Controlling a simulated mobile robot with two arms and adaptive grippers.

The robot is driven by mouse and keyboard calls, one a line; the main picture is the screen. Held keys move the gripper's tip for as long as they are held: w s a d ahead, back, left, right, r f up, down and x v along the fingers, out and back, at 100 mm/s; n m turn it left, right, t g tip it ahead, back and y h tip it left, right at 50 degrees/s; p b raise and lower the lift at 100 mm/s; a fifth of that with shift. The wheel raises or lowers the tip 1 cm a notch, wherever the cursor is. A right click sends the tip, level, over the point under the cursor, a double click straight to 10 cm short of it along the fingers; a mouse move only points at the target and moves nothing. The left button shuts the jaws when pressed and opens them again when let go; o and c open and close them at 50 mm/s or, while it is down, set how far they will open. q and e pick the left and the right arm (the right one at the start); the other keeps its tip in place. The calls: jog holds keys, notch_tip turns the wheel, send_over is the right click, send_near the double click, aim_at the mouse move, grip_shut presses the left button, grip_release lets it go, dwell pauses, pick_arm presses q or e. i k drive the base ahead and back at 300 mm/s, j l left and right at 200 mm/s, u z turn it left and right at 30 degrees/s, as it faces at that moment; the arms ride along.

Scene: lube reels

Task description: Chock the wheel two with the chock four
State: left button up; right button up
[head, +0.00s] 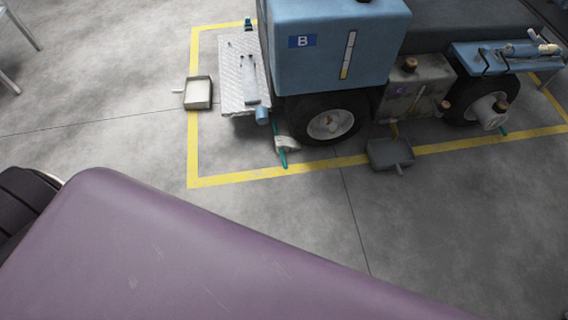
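A blue vehicle marked B (375,45) shows two dark wheels on its near side. The wheel at left (330,122) has a pale chock (285,143) with a teal handle close against its left side. Another small teal-and-dark item (248,23) stands by the far left corner of the vehicle. I see no numbers on wheels or chocks, so I cannot tell which are wheel two and chock four. Neither gripper is in view.
A yellow floor line (235,181) borders the vehicle. A pale tray (198,93) lies left of its metal step plate (240,75). A dark grey tray (390,153) lies between the wheels at the line. The floor right of centre is clear; the lower left is hidden.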

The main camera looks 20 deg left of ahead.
aim_at(283, 144)
jog(key=i+u, duration=0.1)
jog(key=u, duration=0.3)
jog(key=i+l+u, duration=0.1)
jog(key=u, duration=0.25)
jog(key=l+u, duration=0.2)
jog(key=u, duration=0.2)
jog(key=i+l+u, duration=0.1)
jog(key=l, duration=0.3)
jog(key=i+l+u, duration=0.1)
jog(key=l, duration=0.35)
jog(key=i+l+u, duration=0.15)
jog(key=l, duration=0.3)
jog(key=i+l+u, duration=0.1)
jog(key=l, duration=0.4)
jog(key=i+l+u, duration=0.1)
jog(key=l, duration=0.35)
jog(key=i, duration=0.1)
